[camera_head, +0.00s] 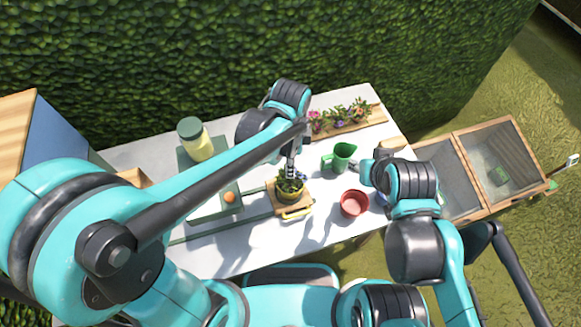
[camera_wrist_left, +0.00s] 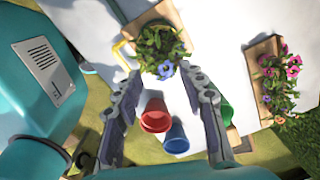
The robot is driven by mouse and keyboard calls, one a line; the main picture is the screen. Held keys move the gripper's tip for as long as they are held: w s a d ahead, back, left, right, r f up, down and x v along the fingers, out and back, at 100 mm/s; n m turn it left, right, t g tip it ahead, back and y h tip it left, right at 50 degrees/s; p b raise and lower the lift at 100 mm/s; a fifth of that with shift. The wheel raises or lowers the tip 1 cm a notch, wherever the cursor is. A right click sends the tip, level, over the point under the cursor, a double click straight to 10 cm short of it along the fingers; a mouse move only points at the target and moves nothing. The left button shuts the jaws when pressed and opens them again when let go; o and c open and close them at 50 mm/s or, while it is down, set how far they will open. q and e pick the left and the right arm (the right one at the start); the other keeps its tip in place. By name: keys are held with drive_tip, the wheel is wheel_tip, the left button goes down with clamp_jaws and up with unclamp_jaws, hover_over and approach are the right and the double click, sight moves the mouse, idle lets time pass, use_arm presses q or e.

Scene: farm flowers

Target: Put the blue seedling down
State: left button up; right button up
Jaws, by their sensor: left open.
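The blue seedling (camera_head: 292,184), a leafy plant with small blue flowers in a yellow pot, stands upright on a small wooden board (camera_head: 277,205) with a yellow handle. It also shows at the top of the left wrist view (camera_wrist_left: 158,48). My left gripper (camera_head: 291,168) is just above the plant in the head view. In the left wrist view its two fingers (camera_wrist_left: 162,77) are spread apart, with the plant beyond their tips and nothing held between them. My right gripper (camera_head: 358,166) is near the green jug; its fingers are too small to read.
A green jug (camera_head: 342,158), a red pot (camera_head: 354,204) and a blue pot (camera_wrist_left: 176,138) stand right of the board. A wooden flower planter (camera_head: 376,119) lies at the back. A lidded jar (camera_head: 197,141) and a green device with an orange knob (camera_head: 230,197) are left.

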use_arm(q)
drive_tip(key=shift+r, duration=1.65)
drive_tip(key=s+a+r+n+t, duration=0.2)
drive_tip(key=a+n+t, duration=0.1)
drive_tip(key=a+n, duration=0.6)
drive_tip(key=s+a+r+n+t, duration=0.3)
drive_tip(key=a+n+t, duration=0.1)
drive_tip(key=a+n, duration=0.5)
drive_tip(key=shift+d, duration=0.1)
